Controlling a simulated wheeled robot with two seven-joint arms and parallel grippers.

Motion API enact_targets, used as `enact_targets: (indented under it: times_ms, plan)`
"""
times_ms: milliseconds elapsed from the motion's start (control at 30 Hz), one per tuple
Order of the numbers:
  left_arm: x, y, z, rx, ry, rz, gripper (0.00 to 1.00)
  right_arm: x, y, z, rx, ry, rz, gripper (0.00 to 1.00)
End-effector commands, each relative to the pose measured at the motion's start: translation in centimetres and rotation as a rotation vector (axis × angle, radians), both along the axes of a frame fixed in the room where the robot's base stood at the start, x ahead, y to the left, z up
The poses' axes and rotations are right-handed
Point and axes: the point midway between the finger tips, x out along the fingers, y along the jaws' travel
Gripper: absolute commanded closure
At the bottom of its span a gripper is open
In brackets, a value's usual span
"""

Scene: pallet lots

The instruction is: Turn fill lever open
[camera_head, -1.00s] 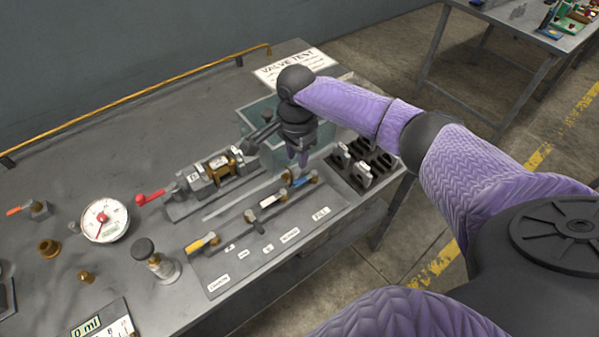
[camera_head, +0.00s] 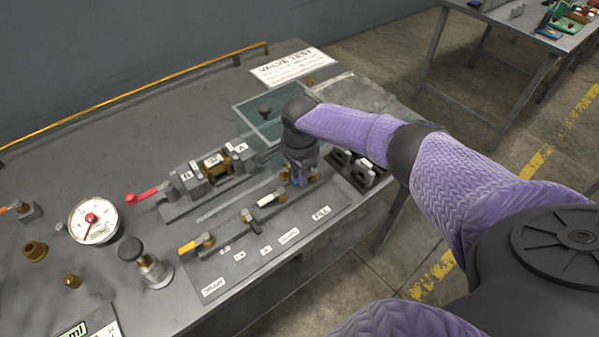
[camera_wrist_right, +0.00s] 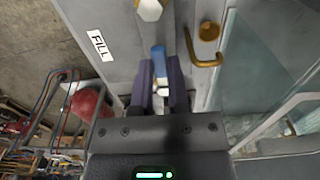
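The blue-handled fill lever (camera_wrist_right: 158,58) shows in the right wrist view beside the white FILL label (camera_wrist_right: 100,45). The label also shows in the head view (camera_head: 321,213), where my gripper mostly hides the lever. My right gripper (camera_wrist_right: 160,68) is down at the lever, its two purple fingers on either side of the blue handle. The gap looks about as wide as the handle; whether the fingers press on it cannot be told. In the head view my right gripper (camera_head: 300,178) is at the right end of the lever panel. My left gripper is not in view.
A yellow-handled lever (camera_head: 190,247) and a white-handled lever (camera_head: 268,199) stand left along the panel. A clamped valve (camera_head: 214,166), a red handle (camera_head: 135,199), a gauge (camera_head: 93,221) and a glass-walled tank (camera_head: 262,112) are nearby. A black slotted rack (camera_head: 362,172) lies right of the gripper.

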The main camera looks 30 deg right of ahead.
Motion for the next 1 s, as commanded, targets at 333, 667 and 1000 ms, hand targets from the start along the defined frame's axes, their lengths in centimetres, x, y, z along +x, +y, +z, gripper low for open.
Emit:
enact_targets:
  times_ms: [333,667,1000]
  plan:
    - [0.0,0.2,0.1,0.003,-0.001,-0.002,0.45,0.0,0.0,0.1,0.0,0.0,0.003,1.0]
    - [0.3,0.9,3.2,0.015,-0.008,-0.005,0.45,-0.6,0.1,0.6,0.004,0.002,0.121,1.0]
    - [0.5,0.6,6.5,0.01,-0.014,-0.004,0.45,-1.8,-0.4,0.3,0.002,0.003,0.425,1.0]
